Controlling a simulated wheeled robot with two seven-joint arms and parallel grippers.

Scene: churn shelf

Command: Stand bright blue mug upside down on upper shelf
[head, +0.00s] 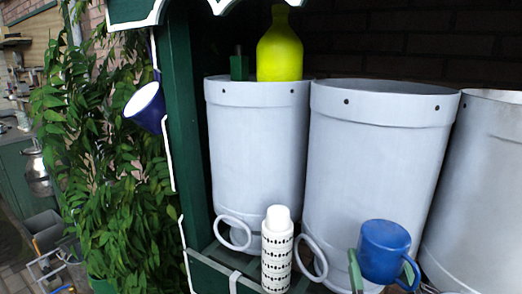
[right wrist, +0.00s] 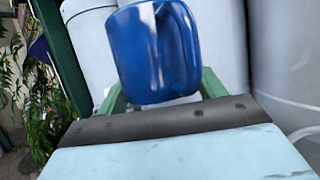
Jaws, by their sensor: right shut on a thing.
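The bright blue mug (head: 386,248) is in front of the middle grey churn in the head view, with its handle at the lower right. My right gripper (head: 382,272) is shut on the mug, with one green finger showing at its left. In the right wrist view the mug (right wrist: 155,55) sits between the two green fingers of the gripper (right wrist: 162,95), its handle towards the camera's upper right. I cannot tell clearly which end of the mug is its opening. The upper shelf cannot be made out clearly. My left gripper is not in view.
Large grey churns (head: 255,140) fill the green stand, (head: 185,120) its post at left. A yellow-green bottle (head: 279,50) rises above the left churn. A white patterned bottle (head: 277,255) stands in front. A dark blue white-rimmed vessel (head: 146,106) hangs by leaves (head: 105,170).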

